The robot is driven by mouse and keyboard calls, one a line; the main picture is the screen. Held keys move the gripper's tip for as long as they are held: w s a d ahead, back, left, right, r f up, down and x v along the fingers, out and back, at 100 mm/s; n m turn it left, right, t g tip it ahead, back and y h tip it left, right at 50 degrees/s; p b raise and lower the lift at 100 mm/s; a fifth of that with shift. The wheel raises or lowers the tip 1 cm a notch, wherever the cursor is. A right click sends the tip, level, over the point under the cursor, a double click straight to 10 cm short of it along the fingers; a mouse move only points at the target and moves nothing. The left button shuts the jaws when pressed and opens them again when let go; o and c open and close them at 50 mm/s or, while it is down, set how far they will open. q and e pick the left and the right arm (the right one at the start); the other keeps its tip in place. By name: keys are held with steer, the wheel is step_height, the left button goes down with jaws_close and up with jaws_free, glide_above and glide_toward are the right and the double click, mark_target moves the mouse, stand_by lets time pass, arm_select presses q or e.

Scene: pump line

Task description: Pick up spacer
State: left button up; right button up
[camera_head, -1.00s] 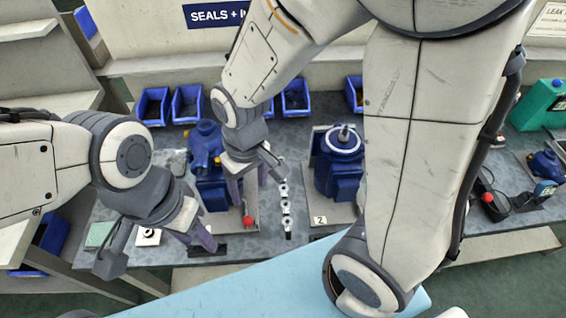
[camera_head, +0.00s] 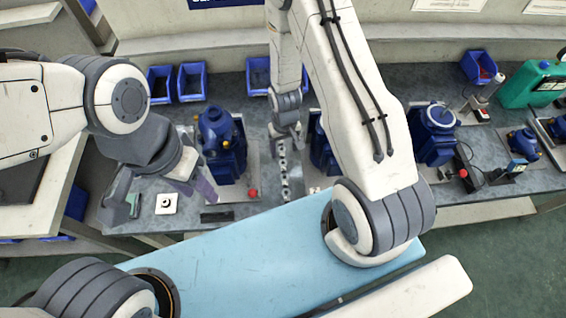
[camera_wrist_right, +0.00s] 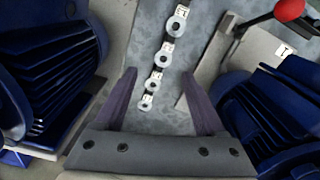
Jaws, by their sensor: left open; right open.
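Several pale ring-shaped spacers lie in a row on a dark strip on the bench; one spacer (camera_wrist_right: 163,57) shows near the middle of the right wrist view. The row also shows in the head view, with a spacer (camera_head: 285,181) near the bench's front. My right gripper (camera_wrist_right: 160,75) is open and empty, its two purple-grey fingers on either side of the row's nearer part. In the head view, my right gripper (camera_head: 287,138) is at the row's far end. Its height above the row is hard to tell. My left gripper (camera_head: 162,200) is open and empty at the bench's left front.
A blue pump (camera_head: 224,150) stands left of the row; another blue pump (camera_head: 322,150) stands to its right, partly hidden by my right arm. A red knob (camera_head: 253,192) sits beside the left pump. Blue bins (camera_head: 191,83) line the back. A third pump (camera_head: 433,135) stands farther right.

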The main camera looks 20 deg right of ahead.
mark_target(283, 162)
steer(key=f, duration=0.1)
steer(key=f+p, duration=0.1)
steer(key=f, duration=0.2)
steer(key=shift+s+a+p, duration=0.1)
steer(key=shift+a+p, duration=0.15)
steer(key=shift+p, duration=0.15)
steer(key=shift+f, duration=0.7)
steer(key=shift+f, duration=0.2)
jaws_close()
